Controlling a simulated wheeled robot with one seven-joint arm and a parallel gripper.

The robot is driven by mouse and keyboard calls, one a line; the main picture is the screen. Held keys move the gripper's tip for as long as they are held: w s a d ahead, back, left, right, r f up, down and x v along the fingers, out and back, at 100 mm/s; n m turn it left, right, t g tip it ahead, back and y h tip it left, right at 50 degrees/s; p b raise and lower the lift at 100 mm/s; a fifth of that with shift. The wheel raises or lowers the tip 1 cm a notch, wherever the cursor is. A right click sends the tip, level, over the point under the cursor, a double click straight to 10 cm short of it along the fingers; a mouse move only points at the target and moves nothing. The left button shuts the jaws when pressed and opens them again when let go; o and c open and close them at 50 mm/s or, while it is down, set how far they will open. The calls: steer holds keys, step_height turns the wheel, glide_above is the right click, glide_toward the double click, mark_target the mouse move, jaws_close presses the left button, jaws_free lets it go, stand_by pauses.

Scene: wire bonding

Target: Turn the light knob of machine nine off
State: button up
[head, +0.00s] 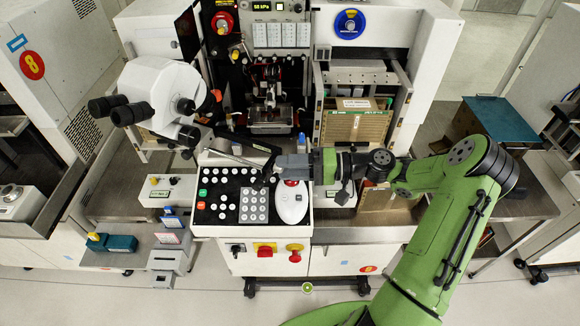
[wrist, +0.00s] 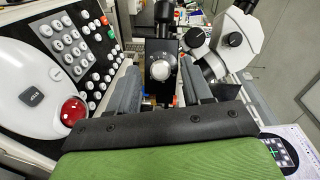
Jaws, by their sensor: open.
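The light knob (wrist: 160,70) is a round pale dial on the face of a small black box (wrist: 162,48) in the wrist view. My gripper (wrist: 161,88) is open, with one grey finger on each side of the knob in that picture. I cannot tell whether the fingers touch it or how deep it sits between them. In the head view my gripper (head: 276,166) points left above the control panel, at its back edge. The knob cannot be made out there, near the gripper and dark parts.
The control panel (head: 212,212) has several white buttons, a grey keypad (head: 253,206) and a white mouse-like controller (head: 291,205) with a red top below my gripper. A white microscope (head: 158,95) stands to the left. A wooden-fronted rack (head: 354,127) is at the right.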

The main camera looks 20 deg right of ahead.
steer(key=p+v, duration=0.1)
steer(key=v, duration=1.4)
steer(key=shift+s+d+p, duration=0.2)
steer(key=shift+d+p, duration=0.15)
steer(key=shift+a, duration=0.1)
steer(key=s+a+r+n+g+h, duration=0.25)
steer(key=a+g+h, duration=0.35)
steer(key=a+h, duration=0.7)
steer(key=s+a+r+t+h, duration=0.1)
steer(key=s+r+t, duration=0.1)
steer(key=s, duration=0.5)
steer(key=s+a+r+t+h, duration=0.1)
steer(key=s+r+t, duration=0.2)
steer(key=s+r, duration=0.2)
steer(key=s, duration=0.3)
steer(key=shift+r+t+h, duration=0.3)
steer(key=shift+h, duration=0.1)
